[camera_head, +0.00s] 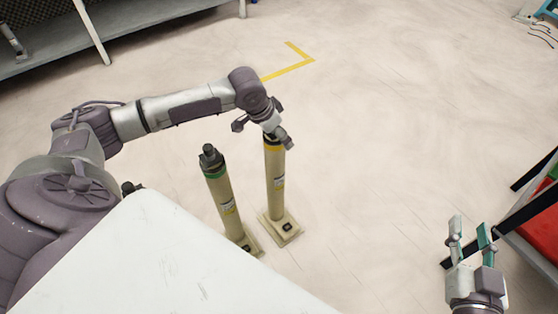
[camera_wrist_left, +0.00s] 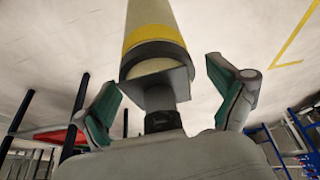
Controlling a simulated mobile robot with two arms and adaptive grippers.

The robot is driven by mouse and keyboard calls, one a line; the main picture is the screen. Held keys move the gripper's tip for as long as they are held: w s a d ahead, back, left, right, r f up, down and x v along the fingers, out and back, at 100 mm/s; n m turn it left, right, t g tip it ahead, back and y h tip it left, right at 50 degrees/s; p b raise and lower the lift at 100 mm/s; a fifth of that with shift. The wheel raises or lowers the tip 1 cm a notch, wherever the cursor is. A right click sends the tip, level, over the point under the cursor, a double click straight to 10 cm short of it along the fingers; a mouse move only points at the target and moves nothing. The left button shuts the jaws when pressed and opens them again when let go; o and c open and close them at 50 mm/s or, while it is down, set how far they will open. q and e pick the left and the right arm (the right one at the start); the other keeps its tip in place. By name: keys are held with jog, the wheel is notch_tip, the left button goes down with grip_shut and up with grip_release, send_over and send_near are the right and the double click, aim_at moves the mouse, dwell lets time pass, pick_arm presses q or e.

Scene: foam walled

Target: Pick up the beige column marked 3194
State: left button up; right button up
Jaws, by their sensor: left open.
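A beige column with a yellow band (camera_head: 276,168) stands upright on a square base on the floor. A second beige column with a green band (camera_head: 222,200) and a dark top stands to its left. The label numbers are too small to read. My left gripper (camera_head: 264,124) is at the top of the yellow-banded column. In the left wrist view, its open fingers are on either side of that column's dark top fitting, and the yellow band (camera_wrist_left: 152,38) shows beyond; I cannot tell whether they touch it. My right gripper (camera_head: 470,228) is open and empty at the lower right.
A white surface (camera_head: 150,265) fills the lower left and hides part of the green-banded column's base. A dark-framed rack with red items (camera_head: 540,230) is at the right edge. A grey shelf (camera_head: 120,30) is at the upper left. The floor beyond the columns is clear, with a yellow corner line (camera_head: 300,62).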

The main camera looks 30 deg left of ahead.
pick_arm(q)
jog(key=shift+f, duration=0.1)
jog(key=c, duration=1.8)
jog(key=shift+w, duration=0.15)
grip_shut()
jog(key=shift+r, duration=0.35)
